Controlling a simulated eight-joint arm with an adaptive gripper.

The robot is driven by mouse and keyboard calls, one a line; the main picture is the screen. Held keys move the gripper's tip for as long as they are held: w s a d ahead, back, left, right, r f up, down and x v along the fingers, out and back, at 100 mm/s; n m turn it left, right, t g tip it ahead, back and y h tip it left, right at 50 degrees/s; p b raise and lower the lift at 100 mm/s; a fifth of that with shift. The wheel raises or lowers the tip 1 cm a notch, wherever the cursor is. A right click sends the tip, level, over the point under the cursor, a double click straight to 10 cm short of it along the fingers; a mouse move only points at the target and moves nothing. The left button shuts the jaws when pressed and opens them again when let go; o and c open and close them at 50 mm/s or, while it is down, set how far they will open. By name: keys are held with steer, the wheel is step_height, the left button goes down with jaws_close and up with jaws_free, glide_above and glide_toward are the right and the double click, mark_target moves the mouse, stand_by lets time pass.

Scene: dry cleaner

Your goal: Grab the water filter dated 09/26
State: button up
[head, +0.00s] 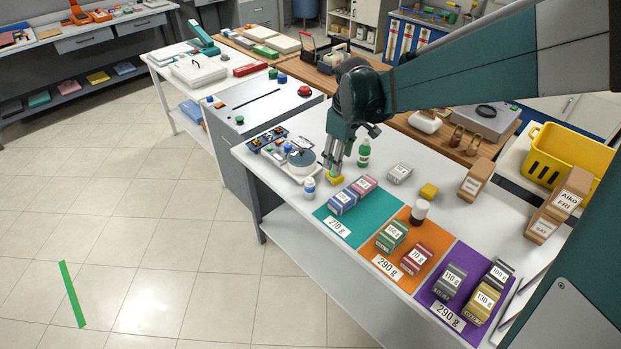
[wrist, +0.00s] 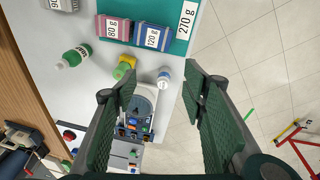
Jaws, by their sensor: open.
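I can read no date 09/26 in either view, and I cannot tell which thing, if any, is a water filter. My gripper (head: 333,168) is open and empty, pointing down over the white table near a yellow block (head: 336,178). In the wrist view the open jaws (wrist: 160,88) frame a small white bottle with a blue label (wrist: 164,76), which stands beyond the fingertips. The same bottle (head: 309,187) is left of the gripper in the head view.
Labelled weight boxes lie on teal (head: 356,226), orange (head: 405,279) and purple mats. A green bottle (head: 364,154) stands close right of my gripper. A round scale (head: 301,160) is at left. A yellow basket (head: 565,156) and named paper bags (head: 476,179) are at right.

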mark_target(310, 180)
steer(key=w+a+f+n, duration=0.1)
steer(key=w+a+f, duration=0.2)
steer(key=f, duration=0.2)
steer(key=w+a+f+n+g, duration=0.1)
steer(key=w+a+f+n, duration=0.1)
steer(key=f, duration=0.4)
steer(key=w+a+f+n+g, duration=0.1)
steer(key=w+a+f, duration=0.3)
steer(key=f, duration=0.1)
steer(key=shift+a+f+n+b, duration=0.25)
steer(key=shift+a+n+b, duration=0.05)
steer(key=shift+b, duration=0.05)
steer(key=shift+s, duration=0.1)
steer(key=shift+f, duration=0.1)
steer(key=shift+f, duration=1.2)
steer(key=shift+f, duration=0.1)
steer(key=shift+f+b, duration=0.4)
steer(key=shift+f, duration=2.15)
steer(key=shift+c, duration=0.7)
